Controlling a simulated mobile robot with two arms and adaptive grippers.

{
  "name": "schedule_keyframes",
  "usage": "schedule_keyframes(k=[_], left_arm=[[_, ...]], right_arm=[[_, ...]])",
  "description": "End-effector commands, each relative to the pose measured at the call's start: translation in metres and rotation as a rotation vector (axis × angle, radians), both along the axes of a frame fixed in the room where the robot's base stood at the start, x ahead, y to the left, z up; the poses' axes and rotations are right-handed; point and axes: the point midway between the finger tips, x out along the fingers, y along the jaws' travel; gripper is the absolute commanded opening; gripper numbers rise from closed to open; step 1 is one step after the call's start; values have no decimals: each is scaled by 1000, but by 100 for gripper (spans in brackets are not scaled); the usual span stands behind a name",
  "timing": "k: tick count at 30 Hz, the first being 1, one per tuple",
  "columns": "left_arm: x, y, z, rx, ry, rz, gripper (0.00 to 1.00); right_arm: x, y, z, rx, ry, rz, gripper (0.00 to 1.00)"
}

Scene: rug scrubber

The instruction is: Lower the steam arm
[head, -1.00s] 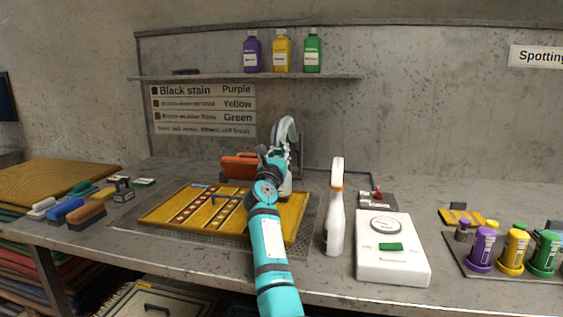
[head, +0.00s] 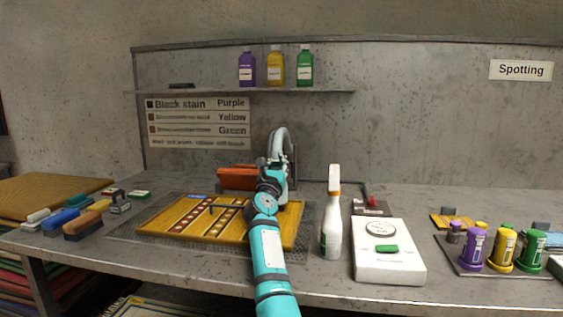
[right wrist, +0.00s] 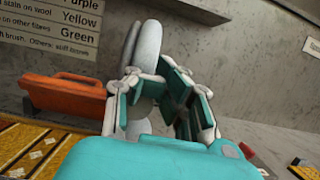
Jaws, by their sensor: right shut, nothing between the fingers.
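The steam arm (head: 281,136) appears to be the grey curved pipe that stands upright at the back of the table, behind the yellow patterned rug. It also shows in the right wrist view (right wrist: 147,42) as a pale rounded upright form. An orange part (head: 236,178) lies beside its base on the left, also seen in the right wrist view (right wrist: 64,97). My right gripper (head: 275,165) is shut and empty, right in front of the pipe. In the right wrist view its fingers (right wrist: 163,78) overlap the pipe; I cannot tell whether they touch it. My left gripper is not in view.
The rug (head: 180,221) lies on a mesh panel under my right arm. A white spray bottle (head: 331,225) and a white box (head: 390,262) stand to the right. Brushes (head: 84,226) lie left; coloured bottles (head: 474,248) stand far right. A shelf (head: 230,92) hangs above.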

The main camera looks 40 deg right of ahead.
Motion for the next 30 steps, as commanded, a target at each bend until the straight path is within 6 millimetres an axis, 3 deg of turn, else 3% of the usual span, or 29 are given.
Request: schedule_keyframes(k=[1, 4, 17, 30], left_arm=[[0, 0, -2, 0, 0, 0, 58], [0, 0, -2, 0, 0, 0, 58], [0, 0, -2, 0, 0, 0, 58], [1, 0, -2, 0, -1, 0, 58]], right_arm=[[12, 11, -33, 25, 44, 23, 0], [12, 10, -33, 25, 44, 23, 3], [11, 10, -33, 26, 43, 22, 58], [6, 17, -34, 26, 40, 24, 58]])
